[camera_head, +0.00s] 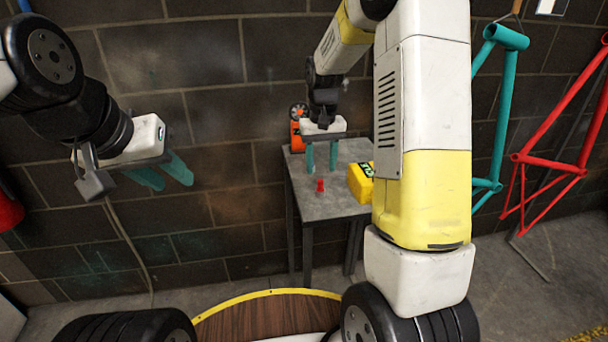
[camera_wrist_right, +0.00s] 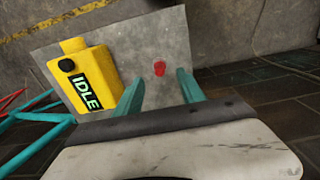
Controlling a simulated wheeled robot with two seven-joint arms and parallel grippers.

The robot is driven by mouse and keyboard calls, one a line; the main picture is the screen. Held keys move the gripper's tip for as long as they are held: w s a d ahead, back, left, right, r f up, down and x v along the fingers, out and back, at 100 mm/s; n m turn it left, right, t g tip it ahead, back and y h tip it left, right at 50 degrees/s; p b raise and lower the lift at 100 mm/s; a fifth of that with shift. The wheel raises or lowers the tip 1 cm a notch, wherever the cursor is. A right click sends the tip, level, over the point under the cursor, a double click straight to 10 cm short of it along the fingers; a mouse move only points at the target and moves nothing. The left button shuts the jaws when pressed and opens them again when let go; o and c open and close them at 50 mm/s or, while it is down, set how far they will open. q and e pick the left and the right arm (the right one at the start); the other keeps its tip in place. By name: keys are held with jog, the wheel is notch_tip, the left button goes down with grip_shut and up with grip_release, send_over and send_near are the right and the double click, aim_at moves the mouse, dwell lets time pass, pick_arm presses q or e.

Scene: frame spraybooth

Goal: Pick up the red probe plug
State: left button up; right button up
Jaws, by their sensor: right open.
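The small red probe plug (camera_head: 320,186) stands on the grey table (camera_head: 300,198), near the middle of its top. It also shows in the right wrist view (camera_wrist_right: 159,68), beyond and between the teal fingertips. My right gripper (camera_head: 321,172) is open and empty, with its fingers pointing down above the table close to the plug. In the right wrist view its fingers (camera_wrist_right: 160,84) stand apart with nothing between them. My left gripper (camera_head: 170,180) hangs at the left, away from the table, its two teal fingers apart and empty.
A yellow device (camera_head: 361,184) sits on the table to the right of the plug; its label reads IDLE in the right wrist view (camera_wrist_right: 84,80). An orange device (camera_head: 297,134) stands at the table's back left. Teal (camera_head: 500,110) and red (camera_head: 545,150) bike frames hang at the right.

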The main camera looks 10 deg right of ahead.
aim_at(321, 180)
notch_tip(321, 180, down, 6)
jog(key=shift+w+f, duration=0.1)
jog(key=shift+f, duration=0.1)
jog(key=shift+c, duration=0.5)
grip_shut()
